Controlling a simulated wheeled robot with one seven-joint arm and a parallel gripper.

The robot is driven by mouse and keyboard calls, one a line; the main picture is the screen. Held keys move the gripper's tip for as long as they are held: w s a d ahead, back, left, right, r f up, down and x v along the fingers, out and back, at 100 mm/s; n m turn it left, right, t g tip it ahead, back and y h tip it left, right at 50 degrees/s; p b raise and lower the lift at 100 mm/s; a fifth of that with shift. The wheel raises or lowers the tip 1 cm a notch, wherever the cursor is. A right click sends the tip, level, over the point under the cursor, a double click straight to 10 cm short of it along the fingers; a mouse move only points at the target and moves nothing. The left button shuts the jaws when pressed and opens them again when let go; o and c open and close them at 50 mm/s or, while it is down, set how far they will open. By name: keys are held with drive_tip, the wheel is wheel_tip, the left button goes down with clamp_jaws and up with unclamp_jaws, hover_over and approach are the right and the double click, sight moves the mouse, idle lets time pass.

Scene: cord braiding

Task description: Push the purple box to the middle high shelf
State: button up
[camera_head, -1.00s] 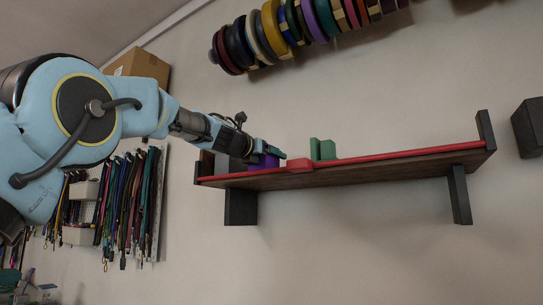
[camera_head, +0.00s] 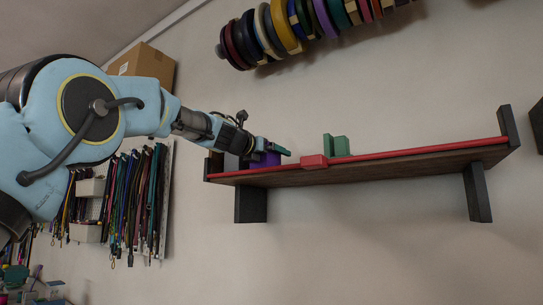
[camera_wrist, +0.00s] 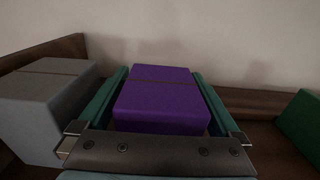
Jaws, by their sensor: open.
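The purple box (camera_wrist: 163,98) sits on the high shelf (camera_head: 400,166), near its left end. In the wrist view it lies between the two green fingers of my gripper (camera_wrist: 165,100), which are open on either side of it. A narrow gap shows along parts of its sides; I cannot tell whether a finger touches it. In the head view only a small part of the purple box (camera_head: 268,159) shows behind my gripper (camera_head: 280,152).
A grey box (camera_wrist: 45,100) stands just left of the gripper. The shelf's right part is clear. Colored rolls (camera_head: 290,28) hang above.

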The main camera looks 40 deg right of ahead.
sight(266, 160)
drive_tip(key=shift+a, duration=0.1)
drive_tip(key=shift+a+f+b, duration=0.1)
drive_tip(key=shift+a+b, duration=0.2)
drive_tip(key=shift+b, duration=0.05)
drive_tip(key=b+v, duration=0.4)
drive_tip(key=v, duration=0.6)
drive_tip(key=shift+s, duration=0.1)
